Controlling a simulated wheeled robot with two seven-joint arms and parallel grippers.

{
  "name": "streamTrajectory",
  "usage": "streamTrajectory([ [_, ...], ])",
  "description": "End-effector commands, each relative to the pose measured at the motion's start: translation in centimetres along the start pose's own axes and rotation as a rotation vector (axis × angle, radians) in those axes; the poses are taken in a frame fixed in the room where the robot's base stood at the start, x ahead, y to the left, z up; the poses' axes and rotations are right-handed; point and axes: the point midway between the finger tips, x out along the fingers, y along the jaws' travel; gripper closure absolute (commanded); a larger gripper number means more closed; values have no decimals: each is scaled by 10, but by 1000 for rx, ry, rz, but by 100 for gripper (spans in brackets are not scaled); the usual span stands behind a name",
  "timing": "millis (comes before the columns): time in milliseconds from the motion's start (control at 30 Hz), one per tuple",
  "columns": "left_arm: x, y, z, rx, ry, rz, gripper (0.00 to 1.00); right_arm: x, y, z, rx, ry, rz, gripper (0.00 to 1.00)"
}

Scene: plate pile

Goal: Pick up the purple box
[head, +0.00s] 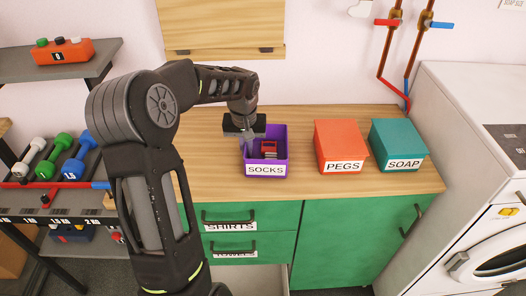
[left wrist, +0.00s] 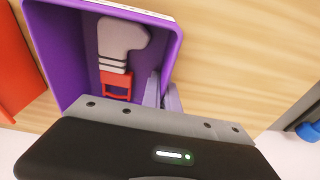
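The purple box (head: 285,150), open at the top and labelled SOCKS, stands on the wooden counter. A red and white item (head: 269,149) lies in it. My left gripper (head: 246,140) points down at the box's left wall, its fingers close together. In the left wrist view the purple box (left wrist: 78,60) lies ahead, and the fingers (left wrist: 164,93) sit on either side of one wall, close against it. The wall's gripped part is mostly hidden. My right gripper is not in view.
A red PEGS box (head: 341,143) and a teal SOAP box (head: 398,143) stand to the right on the counter (head: 315,185). Pipes (head: 388,60) run down the wall behind. A dumbbell rack (head: 60,190) is at left, a white washing machine (head: 455,115) at right.

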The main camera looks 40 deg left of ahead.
Motion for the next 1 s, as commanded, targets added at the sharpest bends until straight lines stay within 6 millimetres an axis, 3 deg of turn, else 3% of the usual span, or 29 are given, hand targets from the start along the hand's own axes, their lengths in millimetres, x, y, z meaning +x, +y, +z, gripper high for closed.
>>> streamTrajectory([
  [267,-13,0,-3,0,5,0,100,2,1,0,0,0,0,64],
  [700,-89,1,-14,0,4,1,100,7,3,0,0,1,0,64],
  [1000,-100,0,-15,0,1,0,100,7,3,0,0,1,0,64],
])
